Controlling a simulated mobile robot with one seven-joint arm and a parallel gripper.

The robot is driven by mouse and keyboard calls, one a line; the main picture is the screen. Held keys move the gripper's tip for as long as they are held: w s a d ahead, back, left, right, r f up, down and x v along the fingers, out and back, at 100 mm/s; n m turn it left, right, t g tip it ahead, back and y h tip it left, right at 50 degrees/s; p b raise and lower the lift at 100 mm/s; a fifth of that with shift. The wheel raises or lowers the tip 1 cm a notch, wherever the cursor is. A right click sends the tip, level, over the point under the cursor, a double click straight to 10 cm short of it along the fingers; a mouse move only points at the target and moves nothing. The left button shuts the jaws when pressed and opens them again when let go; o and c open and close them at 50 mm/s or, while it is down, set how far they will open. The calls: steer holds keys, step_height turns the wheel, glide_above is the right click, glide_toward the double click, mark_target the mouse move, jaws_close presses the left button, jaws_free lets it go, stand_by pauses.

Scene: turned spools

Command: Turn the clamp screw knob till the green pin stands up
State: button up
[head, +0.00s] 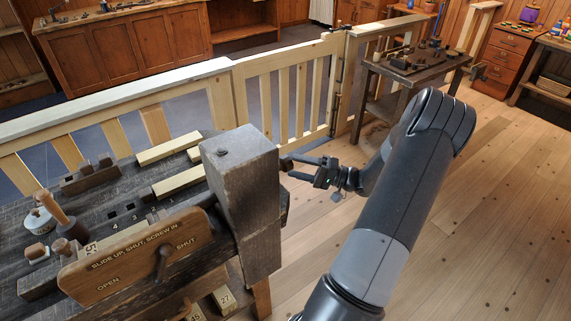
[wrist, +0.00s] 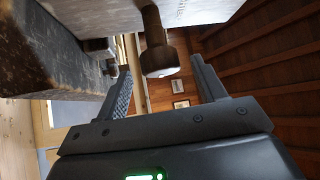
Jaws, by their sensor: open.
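A dark turned knob (wrist: 160,58) on a short stem, which looks like the clamp screw knob, sticks out from a wooden block in the wrist view. In the head view the knob (head: 286,163) shows small at the right side of the tall grey block (head: 240,190). My gripper (head: 304,169) is open beside it. In the wrist view the fingers of my gripper (wrist: 160,68) stand on either side of the knob, with gaps showing at both sides. I cannot make out a green pin in either view.
The workbench (head: 128,196) carries a lettered wooden board (head: 135,262) with a small handle (head: 163,262), a mallet and wood pieces. A pale railing (head: 290,100) runs behind it. A small tool table (head: 415,68) stands at back right. The floor (head: 480,200) at right is clear.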

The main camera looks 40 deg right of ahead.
mark_target(293, 166)
steer(key=shift+x, duration=2.1)
steer(key=shift+c, duration=0.2)
steer(key=c, duration=0.9)
